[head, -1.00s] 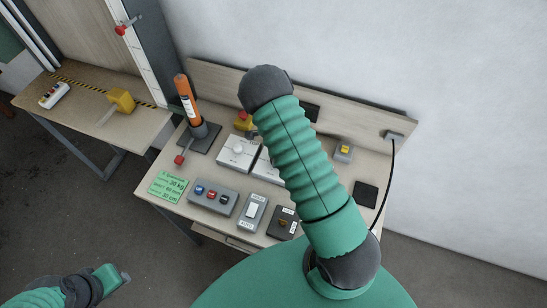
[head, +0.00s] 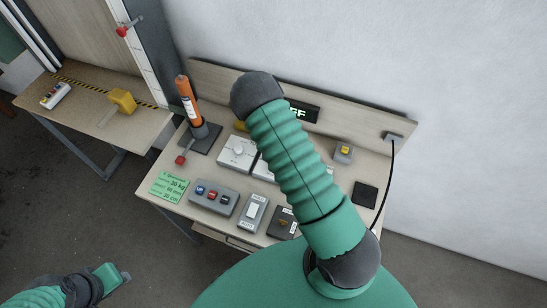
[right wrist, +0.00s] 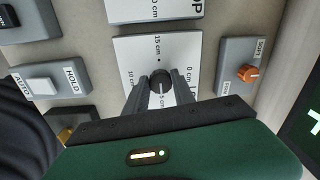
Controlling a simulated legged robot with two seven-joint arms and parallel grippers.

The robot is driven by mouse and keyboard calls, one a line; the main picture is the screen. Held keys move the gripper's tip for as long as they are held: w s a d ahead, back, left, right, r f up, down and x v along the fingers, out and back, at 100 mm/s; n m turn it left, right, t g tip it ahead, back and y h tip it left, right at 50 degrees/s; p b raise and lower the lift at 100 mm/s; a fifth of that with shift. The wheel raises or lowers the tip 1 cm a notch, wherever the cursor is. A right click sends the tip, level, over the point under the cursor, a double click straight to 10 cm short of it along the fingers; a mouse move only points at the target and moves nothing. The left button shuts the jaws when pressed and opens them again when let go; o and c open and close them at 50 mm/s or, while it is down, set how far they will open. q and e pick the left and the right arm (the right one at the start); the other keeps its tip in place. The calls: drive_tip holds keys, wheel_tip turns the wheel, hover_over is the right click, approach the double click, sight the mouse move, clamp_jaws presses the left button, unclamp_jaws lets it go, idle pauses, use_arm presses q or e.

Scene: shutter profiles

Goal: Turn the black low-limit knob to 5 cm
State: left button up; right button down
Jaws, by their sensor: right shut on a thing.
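The black low-limit knob (right wrist: 161,80) stands on a white scale plate (right wrist: 125,50) in the right wrist view. The plate reads 15 cm at the top, 10 cm at the left and 5 cm below the knob. My right gripper (right wrist: 160,88) is shut on the knob, one finger on each side. I cannot clearly make out where the knob points. In the head view my right arm hides the knob and gripper; part of a white box (head: 263,169) shows beside the arm. My left gripper (head: 118,277) is at the lower left, away from the bench; its jaws are unclear.
An orange knob (right wrist: 247,73) on a grey box and an AUTO/HOLD switch (right wrist: 42,84) flank the plate. The head view shows a white-knob box (head: 237,152), a button box (head: 214,197), a green note (head: 169,187), an orange cylinder (head: 187,100) and a partly hidden display (head: 304,112).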

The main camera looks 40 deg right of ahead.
drive_tip(key=shift+w+d+r, duration=0.15)
drive_tip(key=shift+d, duration=0.1)
drive_tip(key=c, duration=1.4)
unclamp_jaws()
drive_tip(key=o, duration=0.3)
drive_tip(key=shift+o, duration=0.2)
drive_tip(key=shift+a, duration=0.1)
wheel_tip(320, 180, up, 16)
drive_tip(key=b, duration=0.2)
drive_tip(key=shift+s+r, duration=0.2)
drive_tip(key=shift+r, duration=0.05)
